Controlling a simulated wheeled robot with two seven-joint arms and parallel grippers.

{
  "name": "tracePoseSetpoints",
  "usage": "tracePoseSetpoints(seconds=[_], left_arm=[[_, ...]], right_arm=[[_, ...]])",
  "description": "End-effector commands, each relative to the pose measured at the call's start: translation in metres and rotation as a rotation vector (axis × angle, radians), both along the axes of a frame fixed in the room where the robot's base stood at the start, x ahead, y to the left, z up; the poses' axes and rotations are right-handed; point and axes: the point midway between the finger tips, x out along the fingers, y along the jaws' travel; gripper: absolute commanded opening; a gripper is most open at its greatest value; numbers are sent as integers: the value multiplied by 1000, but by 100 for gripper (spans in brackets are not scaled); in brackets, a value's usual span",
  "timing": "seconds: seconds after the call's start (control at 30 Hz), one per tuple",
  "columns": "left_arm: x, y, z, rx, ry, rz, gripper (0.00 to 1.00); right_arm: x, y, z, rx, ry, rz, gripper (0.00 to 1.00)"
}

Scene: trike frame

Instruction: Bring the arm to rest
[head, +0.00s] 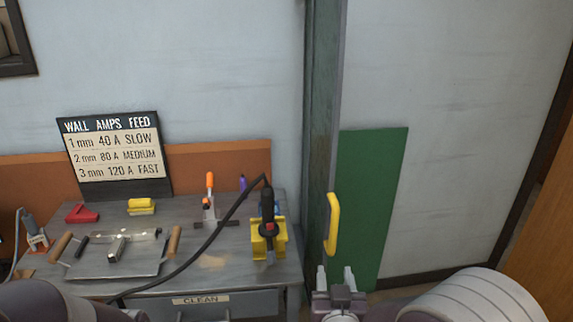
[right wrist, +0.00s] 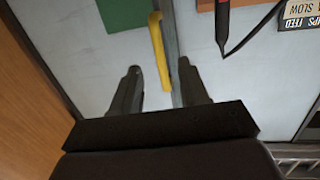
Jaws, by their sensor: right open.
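My right gripper (head: 336,272) is at the bottom of the head view, right of the workbench. Its two fingers are apart with nothing held between them. It also shows in the right wrist view (right wrist: 159,67), with both fingers spread. A yellow handle (head: 332,224) on the edge of a green panel stands just above the fingertips in the head view. In the right wrist view the handle (right wrist: 157,45) appears between and beyond the fingertips. I see no contact. My left gripper is out of view; only a grey part of my arm shows at the lower left.
The workbench (head: 215,262) at left carries a metal plate fixture (head: 112,256), a torch (head: 267,212) with a black cable in a yellow holder, a clamp (head: 209,205) and a settings sign (head: 115,155). A green board (head: 370,200) leans on the wall behind the panel (head: 322,130).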

Motion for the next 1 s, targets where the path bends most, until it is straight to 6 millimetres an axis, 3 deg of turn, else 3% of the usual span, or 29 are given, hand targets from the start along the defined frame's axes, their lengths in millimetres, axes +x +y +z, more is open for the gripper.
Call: tracePoseSetpoints(seconds=[0.1, 0.2, 0.3, 0.4, 0.43, 0.5, 0.57, 1.0], left_arm=[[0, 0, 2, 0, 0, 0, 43], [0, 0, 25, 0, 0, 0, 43], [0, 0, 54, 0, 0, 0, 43], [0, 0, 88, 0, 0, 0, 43], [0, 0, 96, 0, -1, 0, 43], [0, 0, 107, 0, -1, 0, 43], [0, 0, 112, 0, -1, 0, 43], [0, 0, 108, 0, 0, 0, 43]], right_arm=[[-18, 28, -57, 52, 340, 136, 44], [-58, 41, -73, 74, 721, 242, 44], [-109, 26, -60, 56, 1072, 276, 44], [-150, -7, -19, 27, 1331, 241, 44], [-155, -17, -6, 24, 1370, 223, 44], [-150, -32, 14, 34, 1364, 188, 44], [-144, -38, 21, 56, 1349, 162, 44], [-143, -42, 17, 70, 1348, 147, 44]])
